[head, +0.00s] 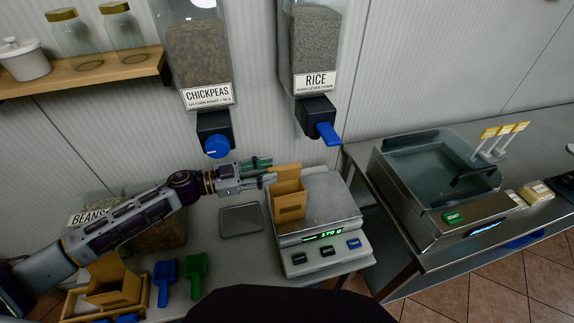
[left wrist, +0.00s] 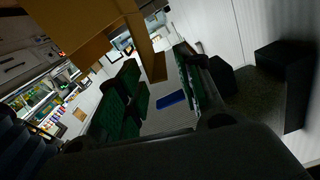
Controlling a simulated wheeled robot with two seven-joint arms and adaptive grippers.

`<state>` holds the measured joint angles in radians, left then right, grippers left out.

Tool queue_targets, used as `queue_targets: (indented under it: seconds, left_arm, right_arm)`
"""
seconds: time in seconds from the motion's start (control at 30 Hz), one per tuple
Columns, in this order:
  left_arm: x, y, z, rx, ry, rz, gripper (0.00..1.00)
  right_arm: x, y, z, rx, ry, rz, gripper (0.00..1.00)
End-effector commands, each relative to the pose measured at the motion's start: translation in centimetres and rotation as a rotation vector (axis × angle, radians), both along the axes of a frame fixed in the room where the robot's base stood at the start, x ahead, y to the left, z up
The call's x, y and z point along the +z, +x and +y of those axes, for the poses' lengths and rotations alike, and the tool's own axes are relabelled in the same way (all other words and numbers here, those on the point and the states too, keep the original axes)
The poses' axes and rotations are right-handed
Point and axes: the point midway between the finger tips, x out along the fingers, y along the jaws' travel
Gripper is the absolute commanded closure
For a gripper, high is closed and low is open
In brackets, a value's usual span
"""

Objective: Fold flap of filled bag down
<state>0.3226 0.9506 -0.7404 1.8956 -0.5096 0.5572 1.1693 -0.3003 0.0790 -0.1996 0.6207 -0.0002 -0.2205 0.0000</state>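The filled bag, a brown paper bag (head: 289,205), stands upright on the scale's steel plate (head: 328,196). Its flap (head: 286,171) stands up at the back edge. My left gripper (head: 270,170) is open, its fingertips close to the left side of the flap. In the left wrist view the green-padded fingers (left wrist: 160,88) are apart with a gap between them, and the brown bag (left wrist: 85,30) looms at the upper left, near the fingertips. I cannot tell whether they touch. The bag's contents are hidden. My right gripper is not in view.
The scale's green display (head: 324,236) appears to read 170 g. Chickpeas (head: 208,95) and rice (head: 315,80) dispensers hang above. A small steel plate (head: 240,220) lies left of the scale. Blue (head: 164,280) and green (head: 195,275) scoops and a box of bags (head: 112,287) are at lower left. A sealing machine (head: 440,180) stands right.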

Motion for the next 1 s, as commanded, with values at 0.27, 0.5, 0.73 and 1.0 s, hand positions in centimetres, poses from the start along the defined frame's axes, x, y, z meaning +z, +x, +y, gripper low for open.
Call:
queue_targets:
  seconds: [0.27, 0.5, 0.73, 1.0]
  left_arm:
    - [0.2, 0.9, -2.6, 0.0, -0.002, -0.002, 0.64]
    - [0.1, 1.6, -4.6, 0.0, -0.002, -0.002, 0.64]
    - [0.1, 2.0, -5.8, -0.001, 0.0, -0.001, 0.64]
    - [0.0, 2.1, -6.0, -0.001, 0.0, 0.0, 0.64]
  right_arm:
    - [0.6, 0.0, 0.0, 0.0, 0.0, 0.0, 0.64]
    - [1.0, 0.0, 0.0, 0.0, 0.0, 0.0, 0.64]
    - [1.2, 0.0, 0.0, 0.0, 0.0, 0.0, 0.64]
    - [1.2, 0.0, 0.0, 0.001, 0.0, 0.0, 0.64]
